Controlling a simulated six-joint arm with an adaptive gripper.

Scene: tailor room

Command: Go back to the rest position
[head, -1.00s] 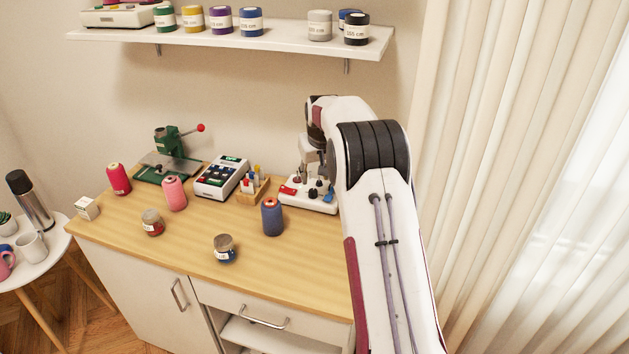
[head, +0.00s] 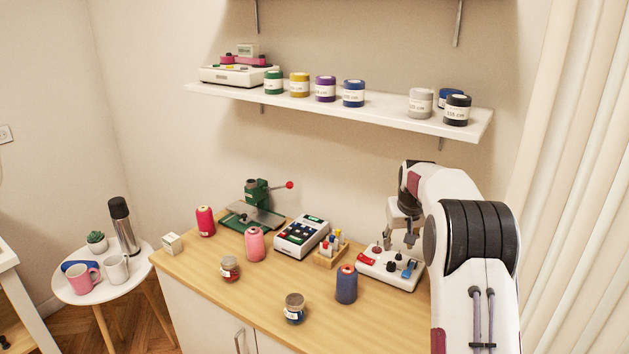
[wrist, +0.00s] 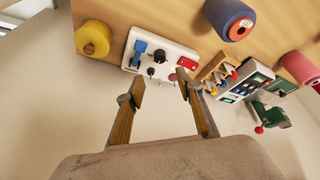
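My gripper (wrist: 160,88) is open and empty in the wrist view, its two fingers spread apart with nothing between them. In the head view my gripper (head: 404,238) hangs at the back right of the wooden table, above a white device (head: 378,268) with a red switch and dark knobs. The white device also shows in the wrist view (wrist: 165,45), beyond the fingertips. My arm reaches in from the lower right of the head view and hides the table's right end.
A blue spool (head: 346,285), a pink spool (head: 255,245), two jars, a calculator-like device (head: 302,237) and a green press (head: 255,205) stand on the table (head: 250,305). A shelf (head: 390,122) with several labelled jars is above. A yellow spool (wrist: 93,38) shows in the wrist view.

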